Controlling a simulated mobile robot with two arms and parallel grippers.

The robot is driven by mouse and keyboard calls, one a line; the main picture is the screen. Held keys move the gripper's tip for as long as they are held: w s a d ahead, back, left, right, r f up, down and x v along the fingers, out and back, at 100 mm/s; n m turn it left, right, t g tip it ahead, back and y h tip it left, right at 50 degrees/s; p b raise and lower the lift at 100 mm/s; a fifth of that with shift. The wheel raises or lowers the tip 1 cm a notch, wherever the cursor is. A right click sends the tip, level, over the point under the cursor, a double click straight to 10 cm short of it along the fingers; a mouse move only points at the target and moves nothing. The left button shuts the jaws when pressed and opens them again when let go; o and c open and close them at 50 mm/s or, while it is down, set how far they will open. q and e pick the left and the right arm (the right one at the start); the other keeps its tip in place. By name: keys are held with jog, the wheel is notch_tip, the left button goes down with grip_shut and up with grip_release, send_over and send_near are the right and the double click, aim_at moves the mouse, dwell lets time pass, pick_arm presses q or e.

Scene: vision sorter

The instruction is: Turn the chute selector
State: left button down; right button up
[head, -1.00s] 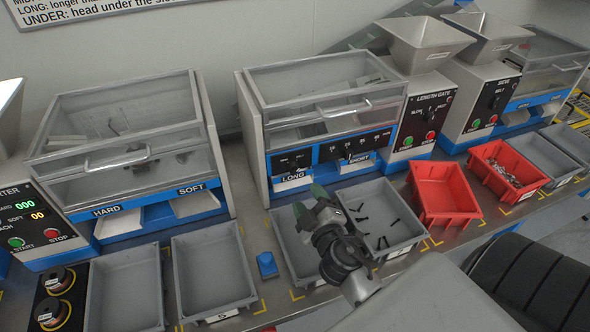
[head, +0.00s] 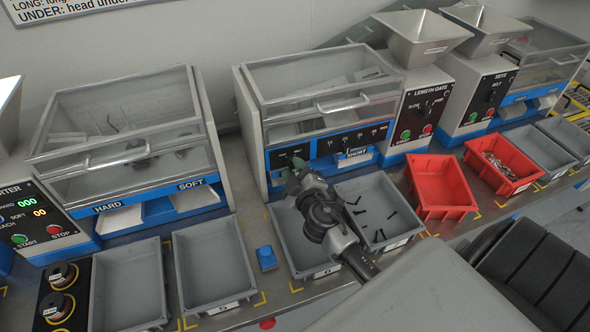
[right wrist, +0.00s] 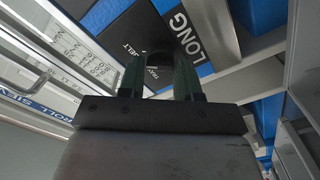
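A small black selector panel lettered TRAY and BELT (right wrist: 136,45) is on the length gate's front, beside the LONG label (right wrist: 187,33). A dark round knob (right wrist: 160,58) shows on it in the right wrist view. My right gripper (right wrist: 160,80) has its two green fingers apart, pointing at the panel, with the knob showing between the tips. I cannot tell whether the fingers touch it. In the head view my right gripper (head: 292,172) is in front of this panel (head: 291,155) and hides its lower part. My left gripper is not in view.
Below my right arm are a grey tray (head: 280,222) and another grey tray (head: 345,190) holding dark screws. A wider panel of several knobs (head: 352,138) is to the right. Red bins (head: 440,205) stand further right, and a blue block (head: 266,257) is on the counter.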

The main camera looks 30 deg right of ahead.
jog(key=c, duration=0.4)
jog(key=shift+n, duration=0.4)
jog(key=n, duration=0.2)
jog(key=shift+f+n, duration=0.1)
jog(key=shift+n, duration=0.2)
jog(key=n, duration=0.3)
jog(key=shift+n, duration=0.3)
jog(key=n, duration=0.4)
jog(key=shift+f+n, duration=0.15)
jog(key=shift+n, duration=0.15)
jog(key=n, duration=0.4)
jog(key=shift+p, duration=0.3)
jog(key=shift+f+n, duration=0.1)
jog(key=shift+n, duration=0.3)
